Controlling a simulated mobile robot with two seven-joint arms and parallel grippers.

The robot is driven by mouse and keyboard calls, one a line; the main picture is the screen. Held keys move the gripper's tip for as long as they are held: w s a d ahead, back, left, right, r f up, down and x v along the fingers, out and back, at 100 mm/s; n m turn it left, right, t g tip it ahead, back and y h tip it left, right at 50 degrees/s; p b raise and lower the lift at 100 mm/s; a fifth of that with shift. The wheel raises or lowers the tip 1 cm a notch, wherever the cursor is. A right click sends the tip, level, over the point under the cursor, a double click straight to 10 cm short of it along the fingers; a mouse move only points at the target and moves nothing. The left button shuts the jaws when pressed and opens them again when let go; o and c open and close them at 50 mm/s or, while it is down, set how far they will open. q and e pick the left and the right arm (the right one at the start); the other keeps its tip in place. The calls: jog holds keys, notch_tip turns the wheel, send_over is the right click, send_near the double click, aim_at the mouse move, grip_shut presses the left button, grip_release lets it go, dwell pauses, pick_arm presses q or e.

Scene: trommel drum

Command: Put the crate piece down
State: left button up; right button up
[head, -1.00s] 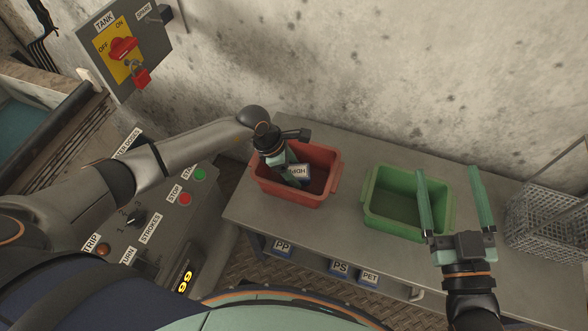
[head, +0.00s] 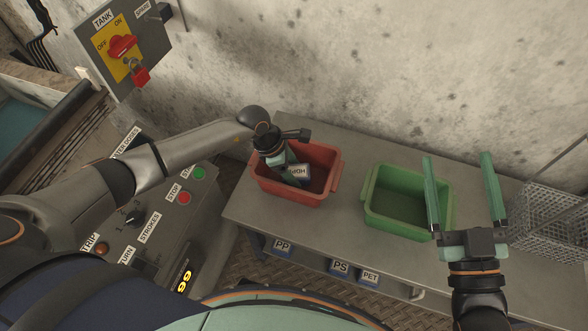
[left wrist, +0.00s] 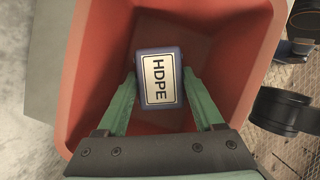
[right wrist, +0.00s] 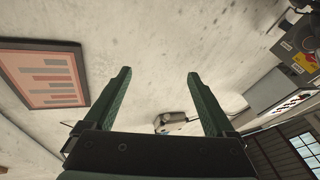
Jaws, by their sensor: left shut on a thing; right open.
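The crate piece is a blue block with a white HDPE label (left wrist: 158,80), seen in the left wrist view between green fingers. It also shows in the head view (head: 300,172). My left gripper (left wrist: 160,88) is shut on it, pointing down inside the red bin (head: 335,181). The bin's red walls surround the piece in the left wrist view (left wrist: 250,60). I cannot tell whether the piece touches the bin floor. My right gripper (head: 459,190) is open and empty, above the bench to the right of the green bin (head: 372,215). It also shows in the right wrist view (right wrist: 160,90).
The red and green bins stand on a grey bench (head: 300,226). A wire basket (head: 550,220) is at the right end. PP, PS and PET labels (head: 340,267) show below the front edge. A control panel (head: 150,215) with buttons is at left.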

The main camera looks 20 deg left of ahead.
jog(key=shift+r, duration=0.15)
pick_arm(q)
jog(key=shift+f, duration=0.25)
pick_arm(e)
jog(key=shift+s+a+r+n+t+y, duration=0.1)
jog(key=shift+s+r+n+t+y, duration=0.15)
jog(key=shift+r, duration=0.25)
jog(key=shift+s+r+n+t+y, duration=0.15)
jog(key=shift+r+t+y, duration=0.15)
jog(key=shift+r, duration=0.2)
pick_arm(q)
jog(key=o, duration=1.4)
jog(key=shift+c, duration=0.2)
jog(key=shift+r, duration=0.15)
